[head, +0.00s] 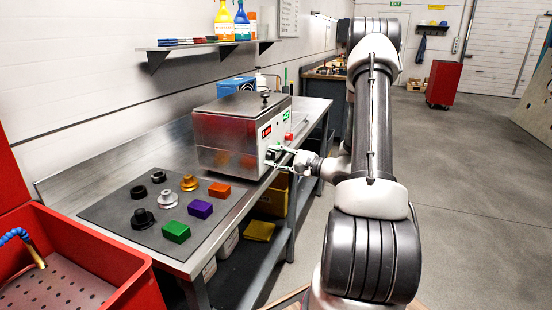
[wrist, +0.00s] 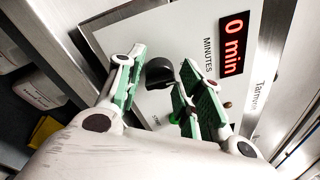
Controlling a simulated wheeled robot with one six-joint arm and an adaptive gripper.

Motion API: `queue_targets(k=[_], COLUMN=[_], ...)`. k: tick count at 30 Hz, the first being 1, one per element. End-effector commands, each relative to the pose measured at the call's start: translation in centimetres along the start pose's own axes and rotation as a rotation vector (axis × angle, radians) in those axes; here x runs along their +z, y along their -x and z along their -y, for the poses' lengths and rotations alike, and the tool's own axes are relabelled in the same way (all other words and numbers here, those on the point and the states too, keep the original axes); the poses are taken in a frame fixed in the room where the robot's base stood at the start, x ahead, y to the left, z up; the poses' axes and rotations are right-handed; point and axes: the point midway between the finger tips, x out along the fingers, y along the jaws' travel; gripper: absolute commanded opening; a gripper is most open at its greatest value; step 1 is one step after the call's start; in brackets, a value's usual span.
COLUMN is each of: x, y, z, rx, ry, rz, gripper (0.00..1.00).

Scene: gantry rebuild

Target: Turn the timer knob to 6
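The timer knob (wrist: 160,73) is black and sits on the pale front panel (wrist: 120,35) of a steel box-shaped machine (head: 225,140). A red display (wrist: 233,45) above the MINUTES label reads 0 min. My gripper (head: 276,159) is in front of the panel; in the wrist view my gripper (wrist: 165,65) has its green-padded fingers apart, one on each side of the knob. I see no clear contact with the knob. The knob's pointer and the dial's marks cannot be made out, and the right finger covers part of the panel.
The machine stands on a steel bench, with a red button (head: 289,136) on its front. A dark mat (head: 115,211) in front holds coloured blocks and several knob-like parts. A red bin (head: 75,265) is at lower left. The floor (head: 475,170) at right is clear.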

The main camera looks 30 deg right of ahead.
Motion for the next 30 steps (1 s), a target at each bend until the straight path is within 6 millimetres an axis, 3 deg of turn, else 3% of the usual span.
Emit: queue_targets(k=[1,4,17,30], x=[0.0,0.0,0.04,0.06], y=[0.01,0.01,0.02,0.01], z=[0.0,-0.01,-0.01,0.17], rx=[0.0,0.0,0.008,0.042], ry=[0.0,0.0,-0.078,-0.437], rz=[0.0,0.0,-0.004,-0.027], gripper=[0.21,0.04,0.04,0.04])
